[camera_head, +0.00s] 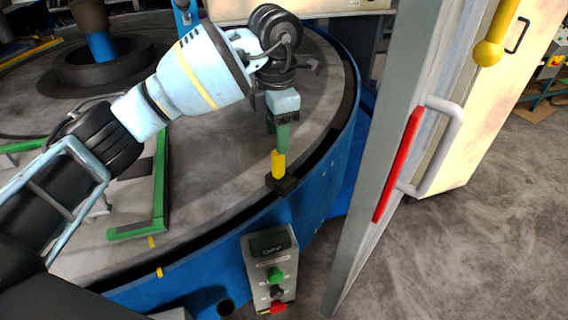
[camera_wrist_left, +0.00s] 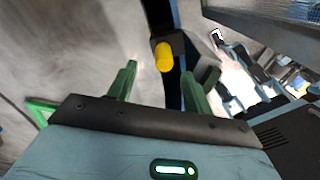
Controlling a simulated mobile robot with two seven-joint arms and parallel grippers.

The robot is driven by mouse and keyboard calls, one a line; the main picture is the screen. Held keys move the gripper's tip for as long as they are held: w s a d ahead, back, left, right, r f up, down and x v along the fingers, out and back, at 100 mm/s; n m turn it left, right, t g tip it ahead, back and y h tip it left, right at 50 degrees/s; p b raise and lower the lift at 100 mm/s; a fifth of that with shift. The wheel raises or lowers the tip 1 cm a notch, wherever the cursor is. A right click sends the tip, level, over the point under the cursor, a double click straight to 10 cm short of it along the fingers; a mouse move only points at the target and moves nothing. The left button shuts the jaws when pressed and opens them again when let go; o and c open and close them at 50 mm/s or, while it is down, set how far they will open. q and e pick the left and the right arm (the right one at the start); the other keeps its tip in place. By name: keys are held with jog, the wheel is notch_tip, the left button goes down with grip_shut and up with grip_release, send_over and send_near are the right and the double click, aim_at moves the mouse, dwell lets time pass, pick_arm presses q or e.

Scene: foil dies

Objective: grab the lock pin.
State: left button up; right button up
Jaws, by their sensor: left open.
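The yellow lock pin (camera_head: 278,163) stands upright in a black block (camera_head: 283,185) on the rim of the round blue table. My left gripper (camera_head: 279,146) points down just above the pin, its green fingers close to the pin's top. In the left wrist view the pin (camera_wrist_left: 164,57) shows between and a little beyond the two spread fingertips of my gripper (camera_wrist_left: 159,72). The gripper is open and empty. I cannot tell whether a finger touches the pin. My right gripper is not in view.
A control box (camera_head: 270,268) with green, black and red buttons and an "OFF" display stands in front of the blue table rim (camera_head: 215,269). A grey door with a red-and-white handle (camera_head: 398,165) is at right. A green frame (camera_head: 135,232) lies on the table at left.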

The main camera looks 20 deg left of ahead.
aim_at(278, 160)
pick_arm(q)
jog(key=shift+w, duration=0.1)
jog(key=shift+s+f, duration=0.25)
jog(key=shift+s, duration=0.15)
jog(key=shift+s+f, duration=0.1)
jog(key=shift+f, duration=0.7)
jog(key=shift+w+f, duration=0.2)
jog(key=shift+f, duration=0.3)
jog(key=shift+d+f+p, duration=0.15)
jog(key=shift+f+p, duration=0.2)
jog(key=shift+f, duration=1.9)
jog(key=c, duration=1.1)
grip_shut()
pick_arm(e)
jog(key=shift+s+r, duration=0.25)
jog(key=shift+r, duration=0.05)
pick_arm(q)
jog(key=shift+r, duration=0.15)
